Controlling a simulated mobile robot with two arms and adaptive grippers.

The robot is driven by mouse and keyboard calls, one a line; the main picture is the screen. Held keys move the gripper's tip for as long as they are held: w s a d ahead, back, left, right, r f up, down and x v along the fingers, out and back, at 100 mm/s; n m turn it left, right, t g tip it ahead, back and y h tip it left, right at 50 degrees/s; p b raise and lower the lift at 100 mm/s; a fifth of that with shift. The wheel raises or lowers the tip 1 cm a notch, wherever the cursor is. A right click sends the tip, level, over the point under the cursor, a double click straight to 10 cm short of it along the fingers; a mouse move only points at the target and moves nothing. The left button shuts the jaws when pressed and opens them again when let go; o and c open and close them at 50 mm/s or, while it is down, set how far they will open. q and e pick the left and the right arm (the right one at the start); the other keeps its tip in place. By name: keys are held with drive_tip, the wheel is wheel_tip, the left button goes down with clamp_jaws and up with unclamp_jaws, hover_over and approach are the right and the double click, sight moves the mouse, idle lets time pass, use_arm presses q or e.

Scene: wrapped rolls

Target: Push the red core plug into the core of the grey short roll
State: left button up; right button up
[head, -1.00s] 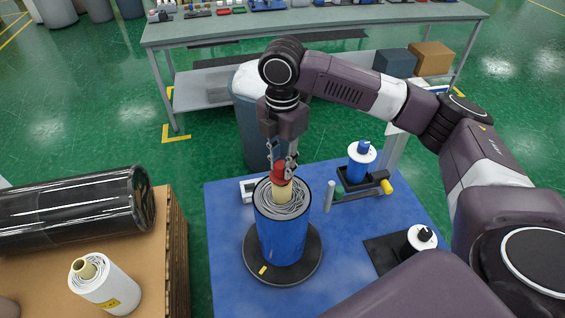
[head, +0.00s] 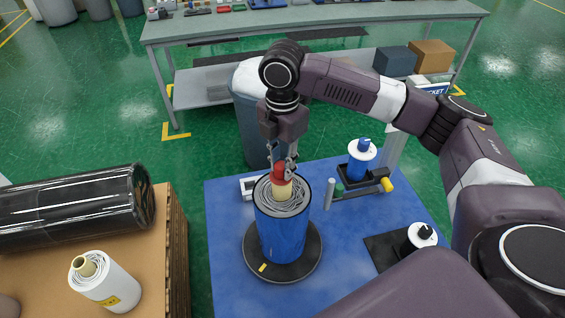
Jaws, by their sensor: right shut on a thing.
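A short roll (head: 281,232) stands upright on a round black turntable (head: 297,266); its side is blue and its top shows grey wound layers. A pale core tube (head: 282,194) sticks up from its middle. The red core plug (head: 279,174) is at the top of this core, in line with it; how deep it sits I cannot tell. My right gripper (head: 281,162) points down from above and is shut on the red plug, its fingers partly hiding it. My left gripper is not in view.
The turntable stands on a blue surface (head: 225,215). To the right are a blue-and-white spool (head: 361,152), a grey bar with a yellow end (head: 350,190) and a white spool (head: 422,236). A grey bin (head: 243,110) stands behind.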

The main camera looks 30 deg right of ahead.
drive_tip(key=shift+f, duration=0.4)
drive_tip(key=o, duration=1.1)
drive_tip(key=shift+r, duration=0.1)
wheel_tip(320, 180, up, 12)
